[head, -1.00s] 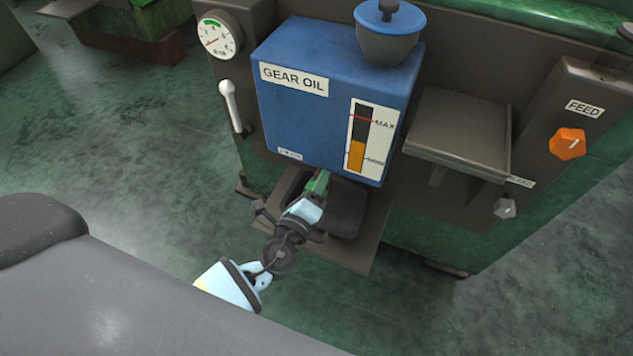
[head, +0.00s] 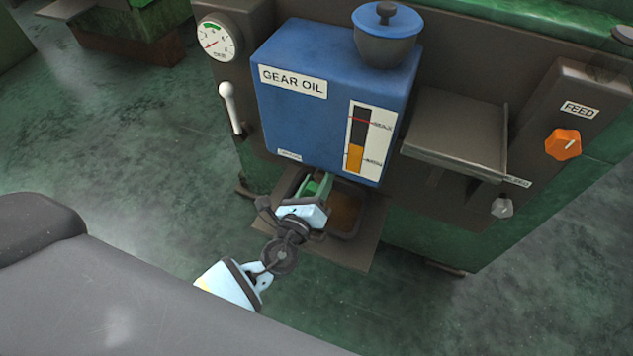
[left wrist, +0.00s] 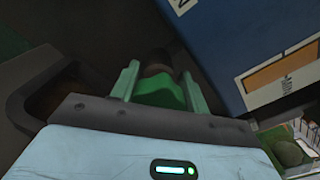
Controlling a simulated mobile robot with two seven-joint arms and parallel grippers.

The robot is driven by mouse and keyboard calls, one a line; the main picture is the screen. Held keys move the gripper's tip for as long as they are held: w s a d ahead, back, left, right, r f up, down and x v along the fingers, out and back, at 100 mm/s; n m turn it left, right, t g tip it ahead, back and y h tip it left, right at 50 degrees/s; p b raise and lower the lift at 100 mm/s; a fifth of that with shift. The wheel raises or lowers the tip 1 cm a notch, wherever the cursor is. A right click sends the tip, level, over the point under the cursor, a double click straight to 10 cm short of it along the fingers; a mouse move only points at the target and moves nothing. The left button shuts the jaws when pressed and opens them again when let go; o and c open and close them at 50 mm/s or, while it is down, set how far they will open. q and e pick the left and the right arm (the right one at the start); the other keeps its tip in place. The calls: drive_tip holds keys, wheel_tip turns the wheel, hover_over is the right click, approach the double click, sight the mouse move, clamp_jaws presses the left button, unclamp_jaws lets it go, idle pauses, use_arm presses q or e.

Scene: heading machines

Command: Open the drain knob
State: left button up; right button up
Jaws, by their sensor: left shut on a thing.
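The blue GEAR OIL tank (head: 310,110) is fixed to the front of the machine. Its drain knob (head: 312,188) is green and sits below the tank's lower edge. My left gripper (head: 317,185) is shut on this knob from below the tank and looks turned. In the left wrist view the green knob (left wrist: 162,93) lies between the two pale green fingers (left wrist: 160,85), with a dark stem behind it. A dark drip tray (head: 352,233) stands under the tank, with brown-orange liquid in it (head: 343,210). My right gripper is not in view.
A pressure dial (head: 214,40), a white lever (head: 231,107), a grey shelf (head: 455,130) and an orange FEED knob (head: 563,145) surround the tank.

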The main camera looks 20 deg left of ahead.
sight(311, 195)
use_arm(q)
drive_tip(key=o, duration=1)
drive_tip(key=s, duration=0.8)
drive_tip(key=shift+a, duration=0.15)
drive_tip(key=shift+w, duration=0.1)
